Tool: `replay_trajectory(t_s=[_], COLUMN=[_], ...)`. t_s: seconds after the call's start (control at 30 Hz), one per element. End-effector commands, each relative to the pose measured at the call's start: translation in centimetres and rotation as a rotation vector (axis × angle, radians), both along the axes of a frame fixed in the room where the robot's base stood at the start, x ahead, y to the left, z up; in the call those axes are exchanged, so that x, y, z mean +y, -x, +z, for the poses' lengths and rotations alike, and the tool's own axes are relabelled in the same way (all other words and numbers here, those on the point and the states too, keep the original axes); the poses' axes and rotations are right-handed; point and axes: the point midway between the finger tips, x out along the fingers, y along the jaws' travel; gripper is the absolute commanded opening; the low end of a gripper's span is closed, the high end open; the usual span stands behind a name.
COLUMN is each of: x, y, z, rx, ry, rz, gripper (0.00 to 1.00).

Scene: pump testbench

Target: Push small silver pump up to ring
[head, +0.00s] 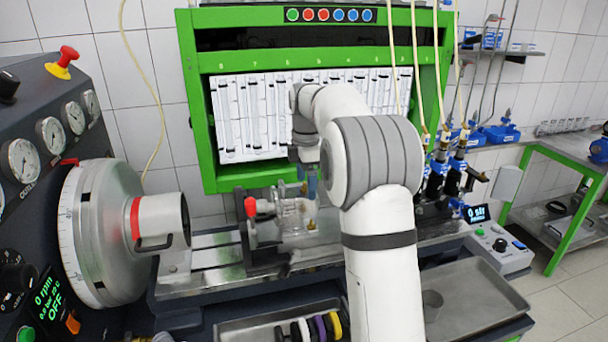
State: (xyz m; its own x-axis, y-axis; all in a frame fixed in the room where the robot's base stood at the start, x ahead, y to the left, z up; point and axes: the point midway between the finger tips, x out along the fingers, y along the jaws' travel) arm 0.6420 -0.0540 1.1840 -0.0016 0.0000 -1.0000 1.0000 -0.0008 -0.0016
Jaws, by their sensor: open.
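A small silver pump (293,213) sits on the rail bed of the bench, at a mount with a red-knobbed lever on its left. My gripper (306,188) points down from above, at the pump's upper right. Its fingers are small here and partly overlap the pump, so I cannot tell whether they touch it. It is open. To the left, the silver drive drum carries a cylindrical coupling (163,222) with a red ring (135,218) round its base. My arm hides the bed to the right of the pump.
The dark clamp mount (262,250) with its red knob (250,207) stands between coupling and pump. Rails (215,240) run left of it.

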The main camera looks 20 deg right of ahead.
Motion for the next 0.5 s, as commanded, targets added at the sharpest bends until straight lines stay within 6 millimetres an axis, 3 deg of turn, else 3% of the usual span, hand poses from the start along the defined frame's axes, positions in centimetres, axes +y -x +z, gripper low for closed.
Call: replay_trajectory(t_s=[0.3, 0.5], x=[0.1, 0.1], y=[0.1, 0.1], z=[-4.6, -5.9], rx=[0.001, -0.001], ry=[0.000, 0.000], rz=[-0.001, -0.001], gripper=[0.80, 0.80])
